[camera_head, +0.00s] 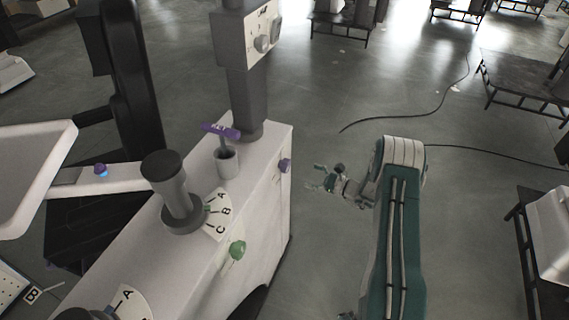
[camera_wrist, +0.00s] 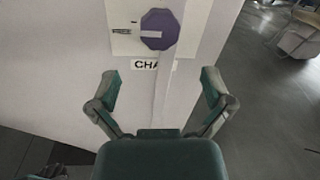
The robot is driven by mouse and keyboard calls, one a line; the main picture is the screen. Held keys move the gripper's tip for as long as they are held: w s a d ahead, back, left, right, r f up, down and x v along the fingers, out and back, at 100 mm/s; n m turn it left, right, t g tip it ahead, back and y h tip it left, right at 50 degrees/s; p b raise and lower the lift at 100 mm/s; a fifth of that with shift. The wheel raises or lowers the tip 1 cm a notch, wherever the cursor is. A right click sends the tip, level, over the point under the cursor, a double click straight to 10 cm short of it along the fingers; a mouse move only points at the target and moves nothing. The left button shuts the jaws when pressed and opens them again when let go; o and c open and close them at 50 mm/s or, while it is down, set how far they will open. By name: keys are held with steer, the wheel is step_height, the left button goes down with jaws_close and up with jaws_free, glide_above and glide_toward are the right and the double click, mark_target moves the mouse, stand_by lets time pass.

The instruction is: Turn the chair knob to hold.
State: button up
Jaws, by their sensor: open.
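The chair knob (camera_wrist: 160,30) is a purple octagon with a pale bar across it, on a white plate near the top of the wrist view. The bar lies nearly level, and its left end points towards small dark marks on the plate. A label reading "CHA" (camera_wrist: 145,65) is below it, with the rest not readable. In the head view the purple knob (camera_head: 285,165) is on the white cabinet's right side. My gripper (camera_wrist: 160,78) is open and empty, its fingers apart and below the knob in the wrist view. In the head view my gripper (camera_head: 322,180) is right of the knob, apart from it.
The white cabinet (camera_head: 262,210) also carries a green knob (camera_head: 238,250), a purple T-handle (camera_head: 221,131) and a dark cylindrical knob (camera_head: 165,180) with a lettered dial. A grey column (camera_head: 247,95) rises behind. Open floor (camera_head: 350,90) with a cable lies to the right.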

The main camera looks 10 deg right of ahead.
mark_target(289, 167)
steer(key=x, duration=1)
steer(key=shift+s+d, duration=0.1)
steer(key=c, duration=1)
